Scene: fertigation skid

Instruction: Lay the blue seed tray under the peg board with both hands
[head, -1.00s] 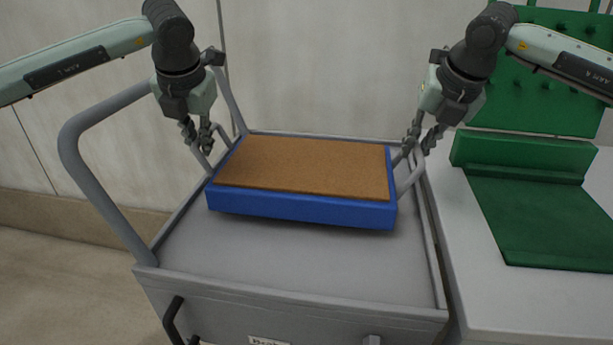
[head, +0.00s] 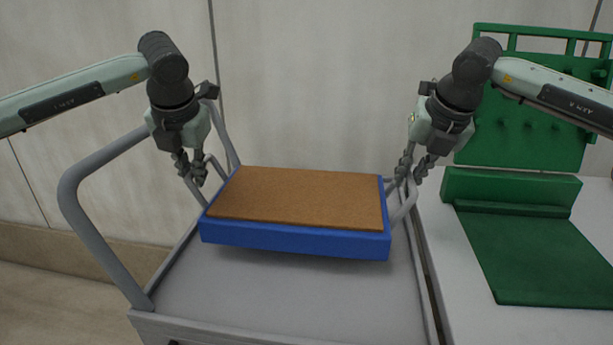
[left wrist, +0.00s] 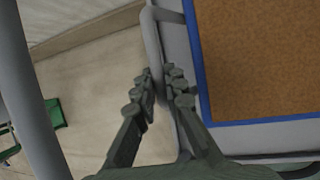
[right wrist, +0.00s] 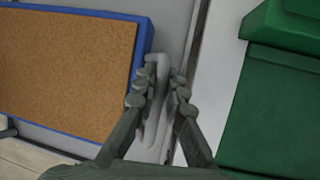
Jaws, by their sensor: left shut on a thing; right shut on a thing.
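The blue seed tray (head: 295,238), filled level with brown material (head: 300,197), is over the grey cart, roughly level. It appears held slightly above the cart's deck. My left gripper (head: 190,178) is shut on the grey loop handle at the tray's left end; the handle also shows in the left wrist view (left wrist: 152,45). My right gripper (head: 411,172) is shut on the right loop handle (head: 404,208), seen between the fingers in the right wrist view (right wrist: 155,125). The green peg board (head: 520,130) stands upright at the right, partly covered by my right arm.
The grey cart (head: 280,300) has tall tubular rails (head: 95,240) at the left. A white table (head: 465,315) adjoins it at the right. A green block (head: 510,190) stands below the peg board, with a flat, clear green mat (head: 535,260) in front. A wall is close behind.

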